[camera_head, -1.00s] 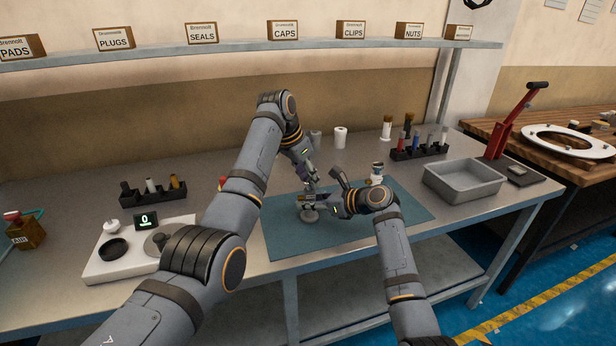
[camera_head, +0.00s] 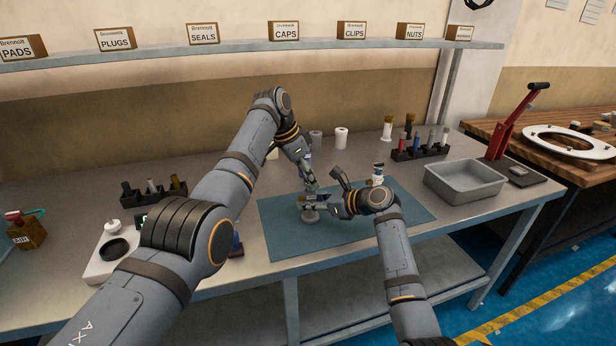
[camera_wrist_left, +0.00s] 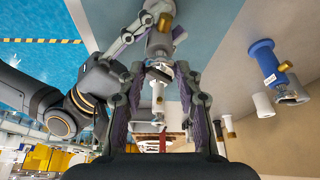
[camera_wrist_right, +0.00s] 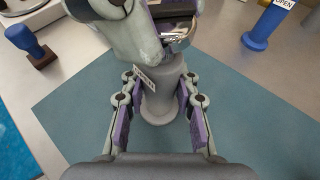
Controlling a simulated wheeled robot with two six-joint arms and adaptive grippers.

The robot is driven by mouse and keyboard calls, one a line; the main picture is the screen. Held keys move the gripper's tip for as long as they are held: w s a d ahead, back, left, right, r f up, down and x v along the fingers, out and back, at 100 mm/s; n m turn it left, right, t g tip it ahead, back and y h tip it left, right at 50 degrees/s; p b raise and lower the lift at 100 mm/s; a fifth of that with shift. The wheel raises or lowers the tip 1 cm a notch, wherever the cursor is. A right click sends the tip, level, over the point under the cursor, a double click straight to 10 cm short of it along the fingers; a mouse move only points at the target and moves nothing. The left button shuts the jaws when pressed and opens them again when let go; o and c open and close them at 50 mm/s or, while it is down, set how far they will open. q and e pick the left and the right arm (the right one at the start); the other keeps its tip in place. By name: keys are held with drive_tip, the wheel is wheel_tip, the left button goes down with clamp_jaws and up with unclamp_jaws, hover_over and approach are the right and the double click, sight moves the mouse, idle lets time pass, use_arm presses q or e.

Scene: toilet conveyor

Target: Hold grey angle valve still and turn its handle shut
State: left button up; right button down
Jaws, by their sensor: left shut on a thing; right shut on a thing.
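The grey angle valve (camera_wrist_right: 162,105) stands on the teal mat (camera_head: 385,222), with a pale tag on its side. My right gripper (camera_head: 312,203) comes in from the right, low down, and is shut on the valve's grey body. In the right wrist view its fingers lie on either side of that body. My left gripper (camera_head: 313,188) reaches down from above and is shut at the valve's chrome handle (camera_wrist_right: 178,38). In the left wrist view the grey valve (camera_wrist_left: 158,43) shows just beyond the fingers. The left gripper hides much of the handle.
A blue valve with a tag (camera_wrist_left: 268,62) and a white roll (camera_wrist_left: 263,105) stand beyond the mat. A grey tray (camera_head: 465,183) and a rack of bottles (camera_head: 420,152) are at the right. A scale (camera_head: 103,262) is at the left, partly behind my left arm.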

use_arm(q)
drive_tip(key=o, duration=1.1)
drive_tip(key=shift+o, duration=0.2)
drive_tip(key=shift+r, duration=0.1)
drive_tip(key=v, duration=1.2)
